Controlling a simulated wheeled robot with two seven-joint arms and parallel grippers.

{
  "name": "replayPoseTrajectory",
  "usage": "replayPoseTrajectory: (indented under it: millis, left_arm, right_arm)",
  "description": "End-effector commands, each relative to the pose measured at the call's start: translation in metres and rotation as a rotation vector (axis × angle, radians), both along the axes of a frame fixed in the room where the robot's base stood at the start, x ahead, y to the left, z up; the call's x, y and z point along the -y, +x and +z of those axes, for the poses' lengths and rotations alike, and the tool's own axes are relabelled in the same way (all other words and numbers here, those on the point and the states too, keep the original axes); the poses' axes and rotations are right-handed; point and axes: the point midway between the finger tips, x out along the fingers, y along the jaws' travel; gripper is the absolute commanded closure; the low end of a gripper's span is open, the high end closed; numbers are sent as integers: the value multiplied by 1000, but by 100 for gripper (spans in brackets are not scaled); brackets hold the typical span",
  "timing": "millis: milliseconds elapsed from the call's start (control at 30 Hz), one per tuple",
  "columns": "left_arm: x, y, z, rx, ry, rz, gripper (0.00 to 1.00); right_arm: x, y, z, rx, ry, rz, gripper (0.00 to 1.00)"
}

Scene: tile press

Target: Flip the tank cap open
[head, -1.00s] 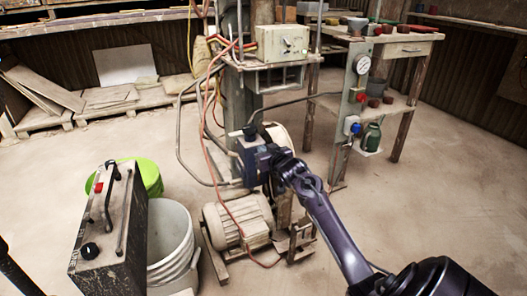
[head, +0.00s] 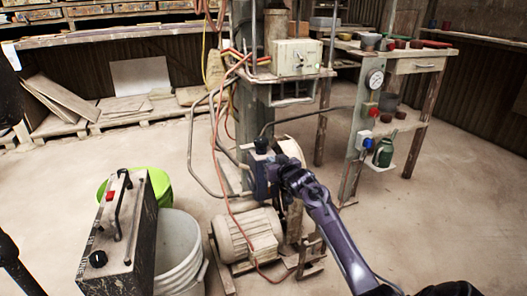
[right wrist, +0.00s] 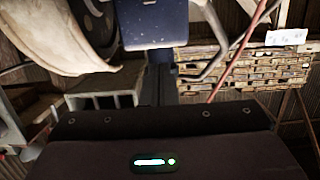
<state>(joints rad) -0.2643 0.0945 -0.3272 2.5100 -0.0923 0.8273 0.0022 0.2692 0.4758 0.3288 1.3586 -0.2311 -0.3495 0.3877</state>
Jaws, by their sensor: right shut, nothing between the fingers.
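A small blue tank (head: 259,176) stands behind the motor in the head view, with a dark cap (head: 261,144) on top. My right gripper (head: 274,172) is in front of the tank, at its right side and below the cap; touching or apart cannot be told. In the right wrist view its narrow dark fingers (right wrist: 160,84) are together and empty, and a blue body (right wrist: 155,22), apparently the tank, is just beyond them. The cap cannot be made out there. My left gripper is not in view.
Open floor lies at right.

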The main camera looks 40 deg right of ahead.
Motion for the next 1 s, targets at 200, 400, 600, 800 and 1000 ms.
replayPoseTrajectory:
  millis: [200, 400, 600, 800, 1000]
  left_arm:
    - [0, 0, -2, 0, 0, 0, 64]
    - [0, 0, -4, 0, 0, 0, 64]
    - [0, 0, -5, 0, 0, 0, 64]
    - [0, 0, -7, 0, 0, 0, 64]
    - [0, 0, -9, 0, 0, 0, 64]
  right_arm:
    - [1, 4, 1, 2, -1, 0, 100]
    - [3, 8, 0, 0, 0, 0, 100]
    - [4, 12, 1, 2, -1, 0, 100]
    - [5, 16, 0, 1, 0, 0, 100]
    - [6, 20, 0, 2, -2, 0, 100]
